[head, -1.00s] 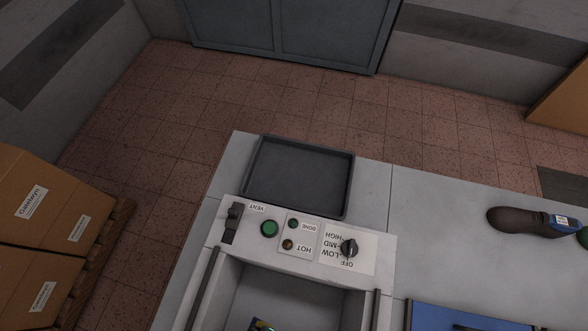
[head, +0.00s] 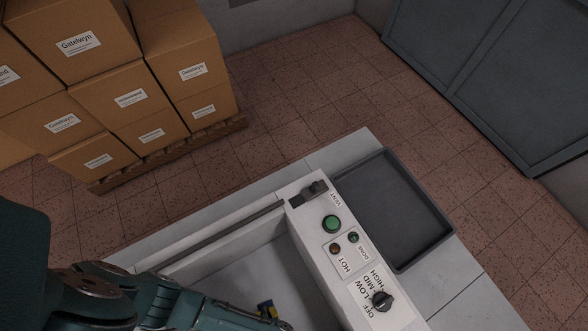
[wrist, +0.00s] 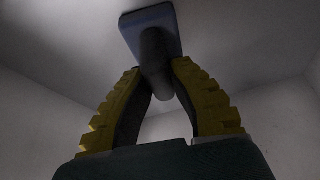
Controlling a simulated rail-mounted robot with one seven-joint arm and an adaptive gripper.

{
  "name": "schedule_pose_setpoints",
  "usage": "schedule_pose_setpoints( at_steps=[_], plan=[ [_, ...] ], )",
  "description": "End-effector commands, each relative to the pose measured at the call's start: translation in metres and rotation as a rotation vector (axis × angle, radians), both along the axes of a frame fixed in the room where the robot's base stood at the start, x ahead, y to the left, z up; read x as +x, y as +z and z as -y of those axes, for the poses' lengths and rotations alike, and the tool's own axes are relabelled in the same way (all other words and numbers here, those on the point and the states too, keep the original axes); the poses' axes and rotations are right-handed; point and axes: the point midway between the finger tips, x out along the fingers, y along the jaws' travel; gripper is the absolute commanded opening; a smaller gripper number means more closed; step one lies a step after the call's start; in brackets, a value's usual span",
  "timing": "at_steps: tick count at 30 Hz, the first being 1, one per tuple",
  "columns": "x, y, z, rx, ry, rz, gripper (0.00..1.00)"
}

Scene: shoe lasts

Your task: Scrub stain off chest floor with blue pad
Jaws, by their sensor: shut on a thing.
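My gripper (wrist: 160,70) has yellow ridged fingers, shut on the dark handle (wrist: 154,48) of the blue pad (wrist: 150,17) in the wrist view. The pad is a flat blue-grey block at the far end of the handle, by a pale surface of the chest; I cannot tell whether they touch. No stain can be made out in either view.
The chest's control panel (head: 345,245) has a vent slider, green button, lamps and a dial. An empty dark tray (head: 392,215) lies beyond it. Pale walls (wrist: 45,105) stand close around my gripper. Stacked cartons (head: 130,95) stand on a pallet at upper left.

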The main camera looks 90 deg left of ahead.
Motion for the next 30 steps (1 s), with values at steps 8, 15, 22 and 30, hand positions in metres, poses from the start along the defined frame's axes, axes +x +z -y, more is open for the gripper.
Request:
schedule_pose_setpoints(
  at_steps=[8,15,22,30],
  plan=[
    [0.009,0.018,0.012,-0.002,0.013,0.002,0.0],
    [0.008,0.043,0.011,-0.002,0.015,0.001,0.0],
    [0.008,0.063,0.011,-0.001,0.017,0.001,0.0],
    [0.008,0.08,0.011,-0.001,0.019,0.001,0.0]
  ],
)
